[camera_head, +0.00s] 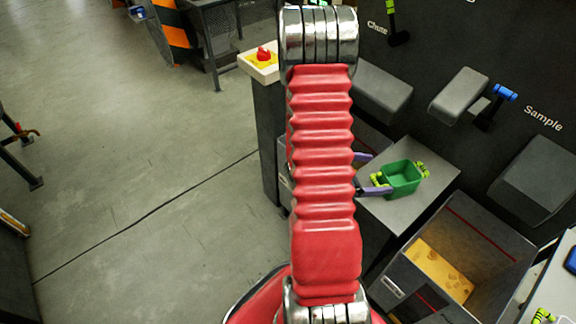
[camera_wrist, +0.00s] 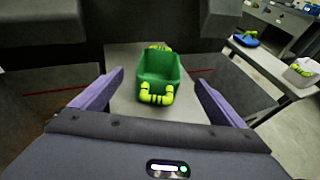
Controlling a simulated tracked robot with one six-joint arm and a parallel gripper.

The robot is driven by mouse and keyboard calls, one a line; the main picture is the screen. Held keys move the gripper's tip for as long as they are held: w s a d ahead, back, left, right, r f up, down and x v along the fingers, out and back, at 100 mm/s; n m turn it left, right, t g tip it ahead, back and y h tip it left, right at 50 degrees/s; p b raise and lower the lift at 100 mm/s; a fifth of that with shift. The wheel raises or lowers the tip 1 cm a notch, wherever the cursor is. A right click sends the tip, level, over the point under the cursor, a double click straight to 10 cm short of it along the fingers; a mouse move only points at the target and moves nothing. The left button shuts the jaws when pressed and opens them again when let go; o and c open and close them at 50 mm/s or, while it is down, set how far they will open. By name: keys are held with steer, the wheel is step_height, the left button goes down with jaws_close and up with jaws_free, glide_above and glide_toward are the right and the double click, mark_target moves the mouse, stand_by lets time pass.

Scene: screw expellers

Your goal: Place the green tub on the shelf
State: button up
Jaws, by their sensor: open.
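The green tub (camera_head: 402,178) stands upright on a grey shelf (camera_head: 424,203) that juts out from the dark machine wall. It has yellow-green handles at two opposite ends. In the wrist view the tub (camera_wrist: 163,72) sits ahead of my gripper, between the lines of the purple fingers, with one handle facing me. My gripper (camera_wrist: 150,94) is open and empty, its fingers spread wider than the tub. The shelf top (camera_wrist: 122,62) shows around the tub. My red arm covers part of the near shelf area in the head view.
An open bin (camera_head: 470,225) with yellow material lies below and right of the shelf. Grey chutes (camera_head: 458,95) and a blue-handled tool (camera_head: 504,93) project from the wall. A pedestal (camera_head: 268,130) with a red button stands left. Open floor lies at left.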

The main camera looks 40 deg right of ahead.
steer(key=w+a+r+m+t+y, duration=0.1)
steer(key=w+a+r+m+y, duration=0.1)
steer(key=w+a+r+m, duration=0.3)
steer(key=w+a+r+m+y, duration=0.1)
steer(key=a+r+m, duration=0.2)
steer(key=a+r, duration=0.45)
steer(key=w+a+r+m+t+y, duration=0.1)
steer(key=w+a+r+t+y, duration=0.1)
steer(key=a, duration=0.8)
steer(key=w+a+r+m+t+y, duration=0.2)
steer(key=a+r+t+y, duration=0.2)
steer(key=a+r, duration=0.3)
steer(key=w+a+r+m+t+y, duration=0.1)
steer(key=w+a+r+t+y, duration=0.1)
steer(key=a, duration=1.3)
step_height(320, 180, up, 2)
steer(key=t+y, duration=0.1)
steer(key=t, duration=0.2)
steer(key=shift+r, duration=0.25)
